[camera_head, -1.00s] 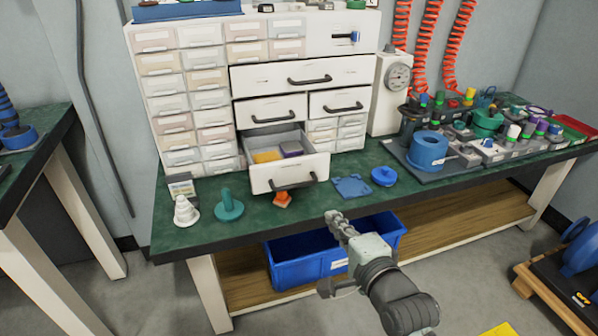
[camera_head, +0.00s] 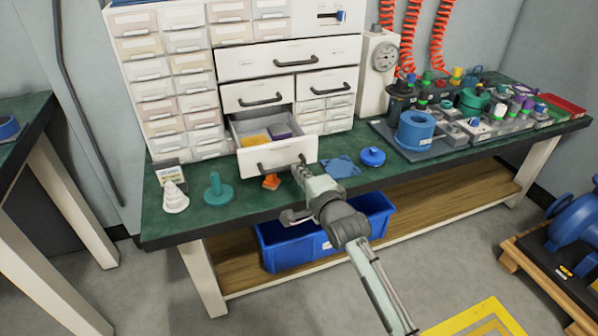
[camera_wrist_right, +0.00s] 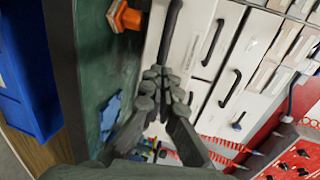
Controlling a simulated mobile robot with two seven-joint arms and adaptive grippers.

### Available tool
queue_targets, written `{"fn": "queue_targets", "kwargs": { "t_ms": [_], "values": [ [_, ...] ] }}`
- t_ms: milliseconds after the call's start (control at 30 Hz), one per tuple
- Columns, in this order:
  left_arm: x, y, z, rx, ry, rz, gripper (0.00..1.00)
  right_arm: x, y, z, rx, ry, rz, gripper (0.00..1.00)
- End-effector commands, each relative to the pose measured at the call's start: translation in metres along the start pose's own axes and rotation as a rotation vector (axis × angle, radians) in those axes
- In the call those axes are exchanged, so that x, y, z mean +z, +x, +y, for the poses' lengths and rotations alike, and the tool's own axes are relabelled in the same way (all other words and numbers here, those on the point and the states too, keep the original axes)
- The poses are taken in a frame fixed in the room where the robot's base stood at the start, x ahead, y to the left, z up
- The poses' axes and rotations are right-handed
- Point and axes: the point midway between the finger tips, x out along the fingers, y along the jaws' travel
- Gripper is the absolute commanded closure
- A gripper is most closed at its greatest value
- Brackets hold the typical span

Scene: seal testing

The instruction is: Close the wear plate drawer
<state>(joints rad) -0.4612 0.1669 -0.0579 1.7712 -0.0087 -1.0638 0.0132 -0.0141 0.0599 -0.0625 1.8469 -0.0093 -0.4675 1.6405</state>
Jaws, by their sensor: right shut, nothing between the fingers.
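The wear plate drawer (camera_head: 270,155) is the open white drawer at the bottom of the cabinet (camera_head: 232,62). It stands pulled out over the green bench top, with a yellow piece and a purple piece inside and a dark handle on its front. My right gripper (camera_head: 299,168) is shut and empty, close to the right end of the drawer's front. In the right wrist view its closed fingertips (camera_wrist_right: 160,75) lie over the white drawer front (camera_wrist_right: 155,45), beside the dark handle (camera_wrist_right: 170,30). I cannot tell whether they touch it. My left gripper is not in view.
An orange piece (camera_head: 271,182) lies below the drawer. A teal piece (camera_head: 217,190) and a white stepped cone (camera_head: 174,198) stand to the left. A blue plate (camera_head: 341,167) and a blue round part (camera_head: 372,157) lie to the right. A blue bin (camera_head: 290,247) is under the bench.

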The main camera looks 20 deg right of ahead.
Motion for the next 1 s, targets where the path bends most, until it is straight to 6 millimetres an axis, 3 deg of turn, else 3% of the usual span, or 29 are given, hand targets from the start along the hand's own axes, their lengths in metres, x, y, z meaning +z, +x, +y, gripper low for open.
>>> {"fn": "queue_targets", "kwargs": {
  "t_ms": [567,833,1000],
  "values": [
    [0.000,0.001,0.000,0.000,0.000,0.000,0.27,0.000,0.012,-0.002,-0.001,0.000,0.000,1.00],
    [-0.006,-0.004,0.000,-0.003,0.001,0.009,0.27,-0.002,0.061,-0.013,-0.003,0.004,0.001,1.00],
    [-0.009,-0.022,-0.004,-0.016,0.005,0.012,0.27,-0.004,0.103,-0.020,-0.002,0.004,0.000,1.00]
  ]
}}
